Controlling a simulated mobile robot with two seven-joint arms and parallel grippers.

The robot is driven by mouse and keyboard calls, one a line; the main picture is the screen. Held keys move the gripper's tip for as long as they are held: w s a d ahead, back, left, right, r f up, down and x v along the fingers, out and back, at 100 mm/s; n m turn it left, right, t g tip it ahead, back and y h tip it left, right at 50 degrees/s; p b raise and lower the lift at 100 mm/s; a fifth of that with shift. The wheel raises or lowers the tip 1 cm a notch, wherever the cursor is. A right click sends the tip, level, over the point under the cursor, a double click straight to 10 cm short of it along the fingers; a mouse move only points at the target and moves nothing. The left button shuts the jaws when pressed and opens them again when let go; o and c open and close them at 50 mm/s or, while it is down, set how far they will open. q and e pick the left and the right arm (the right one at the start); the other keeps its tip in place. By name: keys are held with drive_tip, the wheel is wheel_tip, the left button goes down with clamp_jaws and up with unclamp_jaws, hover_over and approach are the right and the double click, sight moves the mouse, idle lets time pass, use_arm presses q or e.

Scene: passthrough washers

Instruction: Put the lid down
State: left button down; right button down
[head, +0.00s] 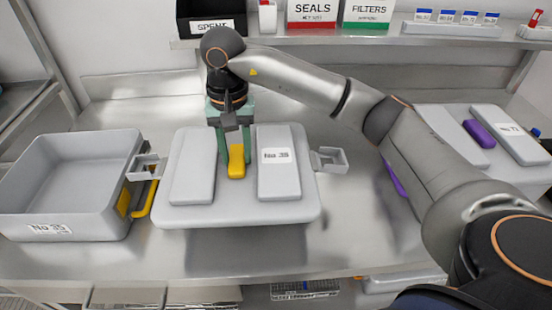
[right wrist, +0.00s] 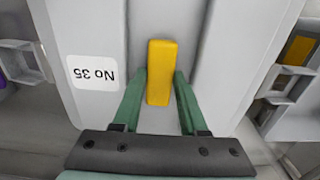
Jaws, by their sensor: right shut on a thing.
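The grey lid (head: 207,214) has two raised pads, a yellow handle (head: 236,168) between them and a white number label. My right gripper (head: 235,150) points down and is shut on the yellow handle. The right wrist view shows the green fingers on both sides of the handle (right wrist: 161,60), and the lid's label (right wrist: 93,73) reads No 35 upside down. The lid looks level over the middle of the bench. I cannot tell whether it touches the bench. My left gripper is not in view.
An open grey tub (head: 75,190) labelled No 35 stands left, close to the lid, with a yellow latch (head: 145,198). Another grey lid with a purple handle (head: 479,133) is at right. A shelf (head: 350,40) with signs and a black bin (head: 211,18) runs behind.

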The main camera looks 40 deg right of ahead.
sight(254, 155)
drive_tip(key=d, duration=0.1)
drive_tip(key=d+f, duration=0.1)
drive_tip(key=d, duration=0.2)
drive_tip(key=shift+w+d+f+p, duration=0.1)
drive_tip(key=shift+w+f+p, duration=0.05)
drive_tip(key=shift+f+p, duration=0.15)
drive_tip(key=d+f, duration=0.2)
drive_tip(key=f, duration=0.1)
drive_tip(key=d+f, duration=0.2)
drive_tip(key=shift+w+f+p, duration=0.25)
drive_tip(key=shift+p, duration=0.05)
drive_tip(key=f+p, duration=0.1)
drive_tip(key=f, duration=0.2)
drive_tip(key=shift+d, duration=0.2)
drive_tip(key=shift+f, duration=0.2)
drive_tip(key=shift+f, duration=0.2)
drive_tip(key=shift+c, duration=2.2)
unclamp_jaws()
